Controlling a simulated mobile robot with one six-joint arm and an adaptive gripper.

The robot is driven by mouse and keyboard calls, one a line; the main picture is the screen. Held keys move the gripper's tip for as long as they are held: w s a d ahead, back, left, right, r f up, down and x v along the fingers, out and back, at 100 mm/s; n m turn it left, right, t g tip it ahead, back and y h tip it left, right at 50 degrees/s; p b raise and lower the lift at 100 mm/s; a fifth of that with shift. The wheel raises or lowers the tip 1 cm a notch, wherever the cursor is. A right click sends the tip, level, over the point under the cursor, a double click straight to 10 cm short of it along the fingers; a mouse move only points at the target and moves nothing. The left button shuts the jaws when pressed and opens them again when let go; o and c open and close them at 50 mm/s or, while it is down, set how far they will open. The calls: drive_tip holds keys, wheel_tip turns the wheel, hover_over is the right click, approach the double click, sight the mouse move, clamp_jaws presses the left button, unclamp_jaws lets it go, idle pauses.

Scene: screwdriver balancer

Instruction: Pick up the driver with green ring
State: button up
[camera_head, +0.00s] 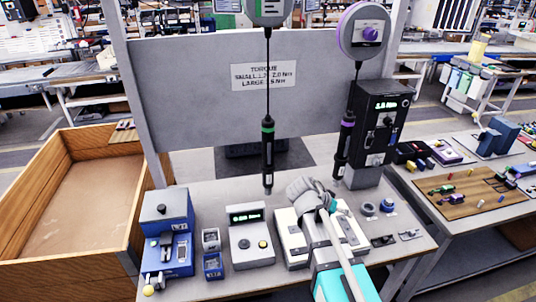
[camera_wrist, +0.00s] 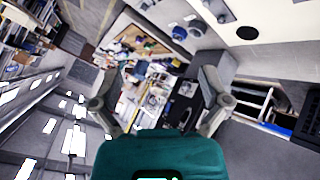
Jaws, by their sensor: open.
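The driver with the green ring (camera_head: 268,150) hangs upright on a cable from a balancer (camera_head: 268,10) above the bench. It is black, with the green ring near its top. A second driver with a purple ring (camera_head: 344,140) hangs to its right from a purple balancer (camera_head: 363,30). My gripper (camera_head: 312,192) is low over the bench, to the right of and below the green-ring driver, and apart from it. In the wrist view my gripper (camera_wrist: 160,98) shows its two fingers spread wide with nothing held between them. I cannot make out the green-ring driver in the wrist view.
A black controller box (camera_head: 378,130) stands at the right. A grey panel (camera_head: 200,90) stands behind. A wooden crate (camera_head: 65,150) is at left.

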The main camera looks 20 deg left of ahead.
drive_tip(key=a+r+m+t+h+p, duration=0.1)
drive_tip(key=a+r+t+p, duration=0.15)
drive_tip(key=a+r, duration=0.5)
drive_tip(key=a+r+t+p, duration=0.1)
drive_tip(key=a+r+t, duration=0.3)
drive_tip(key=a, duration=0.6)
drive_tip(key=m+t+y+p, duration=0.1)
drive_tip(key=t+p, duration=0.2)
drive_tip(key=t, duration=0.2)
approach(263, 136)
drive_tip(key=s, duration=0.2)
drive_tip(key=shift+w+a+r, duration=0.25)
drive_tip(key=shift+a, duration=0.2)
drive_tip(key=shift+x, duration=4.35)
drive_tip(key=shift+f, duration=0.15)
drive_tip(key=shift+x, duration=2.6)
drive_tip(key=shift+d+f, duration=0.1)
drive_tip(key=shift+d, duration=0.15)
drive_tip(key=shift+s, duration=0.1)
